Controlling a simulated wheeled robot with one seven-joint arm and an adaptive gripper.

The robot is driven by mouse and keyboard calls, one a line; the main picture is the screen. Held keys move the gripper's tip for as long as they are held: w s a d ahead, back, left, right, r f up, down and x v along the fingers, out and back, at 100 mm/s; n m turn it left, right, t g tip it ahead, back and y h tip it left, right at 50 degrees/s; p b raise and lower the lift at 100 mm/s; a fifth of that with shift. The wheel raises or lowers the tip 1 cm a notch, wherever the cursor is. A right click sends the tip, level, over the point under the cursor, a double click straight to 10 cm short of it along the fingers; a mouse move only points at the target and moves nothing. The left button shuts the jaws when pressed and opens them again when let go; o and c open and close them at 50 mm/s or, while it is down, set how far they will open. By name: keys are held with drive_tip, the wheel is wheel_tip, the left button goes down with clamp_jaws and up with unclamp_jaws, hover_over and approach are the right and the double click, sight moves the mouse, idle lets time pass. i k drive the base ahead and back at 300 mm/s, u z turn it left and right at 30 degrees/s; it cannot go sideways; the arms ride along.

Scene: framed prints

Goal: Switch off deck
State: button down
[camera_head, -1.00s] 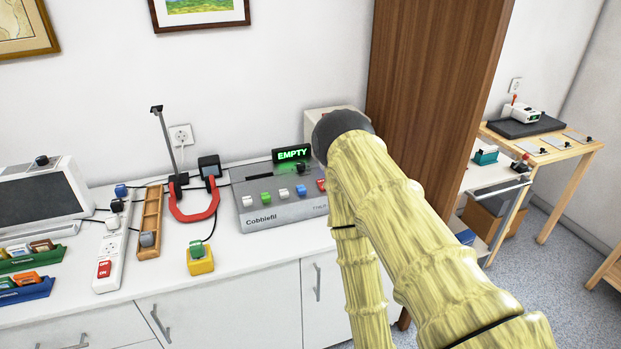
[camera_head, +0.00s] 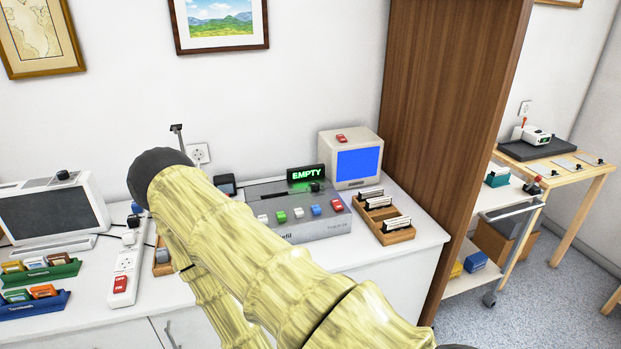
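The deck, a grey box labelled in part "...fil" (camera_head: 325,228), stands on the white counter with a row of coloured buttons on its sloped front: white, green, white, blue and red (camera_head: 337,206). A black display (camera_head: 305,174) at its back reads "EMPTY" in green. A dark knob (camera_head: 315,187) sits below the display. My arm, yellow and wood-like, crosses in front and hides the deck's left front. My gripper is not visible; only the dark rounded arm joint shows, left of the deck.
A beige monitor (camera_head: 351,159) with a blue screen and a wooden cartridge rack (camera_head: 386,219) stand right of the deck. A white power strip (camera_head: 126,268) with a red switch lies left. A dark-screened machine (camera_head: 50,212) is far left. A brown wooden panel (camera_head: 450,120) bounds the counter's right.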

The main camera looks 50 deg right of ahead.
sight(336, 204)
drive_tip(key=u, duration=0.05)
drive_tip(key=i, duration=0.75)
drive_tip(key=z, duration=1.7)
